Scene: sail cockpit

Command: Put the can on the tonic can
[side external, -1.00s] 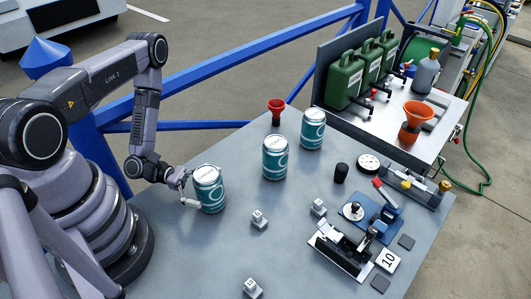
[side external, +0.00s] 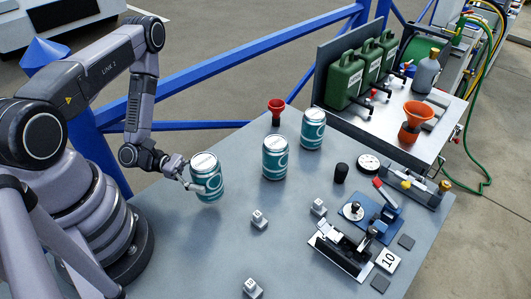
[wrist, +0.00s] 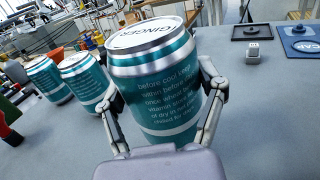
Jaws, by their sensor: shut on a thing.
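My gripper (side external: 194,186) is shut on a teal can (side external: 208,178) with a silver top. In the wrist view the can (wrist: 155,85) sits between both fingers, and its lid reads "GINGER". It is upright and looks slightly raised above the table. Two similar teal cans stand upright on the table: a nearer one (side external: 275,159) right of the held can and a farther one (side external: 313,129) behind it. In the wrist view they show at the left (wrist: 86,82) (wrist: 47,80).
The grey table (side external: 215,255) is clear between the held can and the nearer can. Small white lettered cubes (side external: 259,219) lie in front. A black cylinder (side external: 341,173), a dial and a blue-based device (side external: 370,222) are at the right.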

